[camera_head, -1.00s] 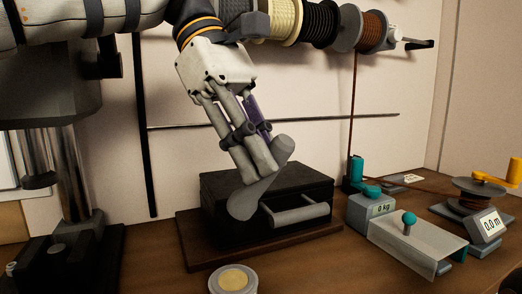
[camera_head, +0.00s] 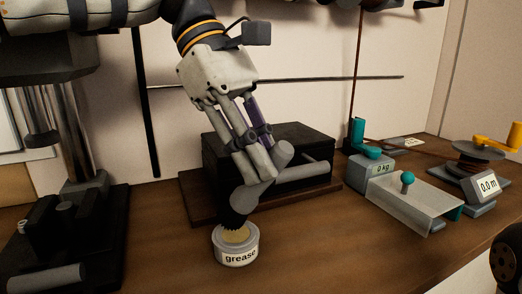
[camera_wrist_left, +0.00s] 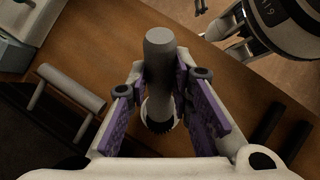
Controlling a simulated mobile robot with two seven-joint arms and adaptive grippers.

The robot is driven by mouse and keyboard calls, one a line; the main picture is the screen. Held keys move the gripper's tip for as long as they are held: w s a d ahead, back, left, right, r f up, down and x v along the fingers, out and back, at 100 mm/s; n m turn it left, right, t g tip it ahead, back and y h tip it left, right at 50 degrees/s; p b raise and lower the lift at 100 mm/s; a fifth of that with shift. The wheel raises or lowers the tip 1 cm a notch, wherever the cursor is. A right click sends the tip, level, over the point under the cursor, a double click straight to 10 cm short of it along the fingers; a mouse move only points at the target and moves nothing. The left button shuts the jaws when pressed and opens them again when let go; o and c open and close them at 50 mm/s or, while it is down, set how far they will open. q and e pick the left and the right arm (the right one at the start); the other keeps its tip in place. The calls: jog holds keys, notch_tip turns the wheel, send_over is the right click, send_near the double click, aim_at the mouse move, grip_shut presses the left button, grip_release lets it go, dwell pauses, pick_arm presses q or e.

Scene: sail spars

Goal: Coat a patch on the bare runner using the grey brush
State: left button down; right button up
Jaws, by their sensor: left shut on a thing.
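My left gripper (camera_head: 261,162) is shut on the grey brush (camera_head: 252,192), which it holds tilted, dark bristles down. The bristles are at the mouth of the grease tin (camera_head: 237,255), over its yellowish contents; how deep they reach is hidden. In the left wrist view the grey brush (camera_wrist_left: 160,75) sits between the purple finger pads of my left gripper (camera_wrist_left: 160,92). A grey bar (camera_head: 300,173) is fixed on the front of a black box (camera_head: 215,165). Another grey bar (camera_head: 48,279) is at the lower left. I cannot tell which is the bare runner. My right gripper is not seen.
To the right stand the 0 kg gauge block (camera_head: 372,178) with a teal lever, a metal channel (camera_head: 425,203) and a spool winch (camera_head: 478,163) with a yellow crank. A black fixture (camera_head: 95,225) fills the left. The front middle of the table is clear.

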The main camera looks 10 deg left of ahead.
pick_arm(q)
jog(key=shift+f, duration=0.6)
dwell(1.4)
jog(key=shift+r, duration=3.55)
